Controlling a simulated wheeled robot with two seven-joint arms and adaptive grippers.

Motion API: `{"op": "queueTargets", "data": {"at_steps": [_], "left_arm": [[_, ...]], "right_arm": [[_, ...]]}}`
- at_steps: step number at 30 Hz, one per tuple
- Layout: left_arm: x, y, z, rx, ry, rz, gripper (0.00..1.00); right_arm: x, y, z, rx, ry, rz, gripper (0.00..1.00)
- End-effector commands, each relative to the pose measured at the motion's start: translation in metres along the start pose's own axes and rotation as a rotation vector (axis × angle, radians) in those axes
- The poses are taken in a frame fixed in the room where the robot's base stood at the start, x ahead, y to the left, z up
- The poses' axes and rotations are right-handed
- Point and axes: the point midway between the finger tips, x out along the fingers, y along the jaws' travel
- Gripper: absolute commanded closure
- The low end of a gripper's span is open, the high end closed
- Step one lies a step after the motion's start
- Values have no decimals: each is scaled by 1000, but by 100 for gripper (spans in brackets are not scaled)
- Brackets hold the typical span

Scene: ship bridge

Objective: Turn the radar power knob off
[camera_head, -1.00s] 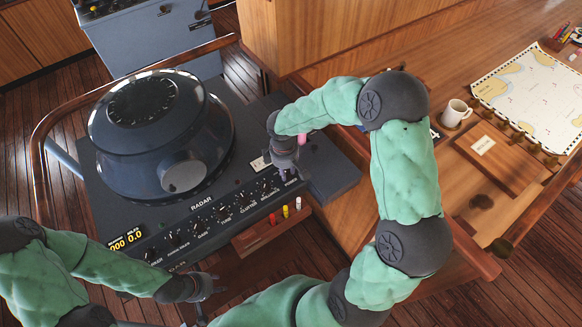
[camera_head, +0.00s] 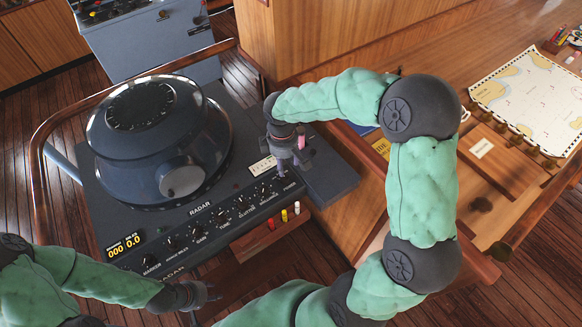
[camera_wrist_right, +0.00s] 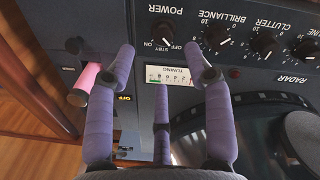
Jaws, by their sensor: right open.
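The radar console (camera_head: 185,232) has a row of black knobs along its front edge. The power knob (camera_wrist_right: 163,36) is at the row's right end, with ON, STBY and OFF labels around it. In the head view my right gripper (camera_head: 291,166) hangs over that end and hides most of the knob. In the right wrist view my right gripper (camera_wrist_right: 160,54) is open and empty, its fingertips either side of and short of the knob. The knob's exact setting is too small to tell. My left gripper (camera_head: 204,293) is low, in front of the console; its opening is unclear.
The brilliance knob (camera_wrist_right: 217,38) sits close beside the power knob. A pink handle (camera_wrist_right: 84,84) stands near my right fingers. A small tuning meter (camera_wrist_right: 168,76) lies below the power knob. The radar hood (camera_head: 158,140) rises at left.

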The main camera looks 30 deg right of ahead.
Motion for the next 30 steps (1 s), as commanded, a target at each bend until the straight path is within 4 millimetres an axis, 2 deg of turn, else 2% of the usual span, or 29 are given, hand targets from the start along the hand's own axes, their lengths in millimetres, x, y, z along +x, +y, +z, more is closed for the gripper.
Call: {"op": "queueTargets", "data": {"at_steps": [3,9,30], "left_arm": [[0,0,0,0,0,0,60],[0,0,0,0,0,0,60],[0,0,0,-1,-1,0,60]], "right_arm": [[-21,0,0,0,2,2,48],[-40,1,1,-1,1,1,48],[-44,0,1,0,-1,0,48]]}}
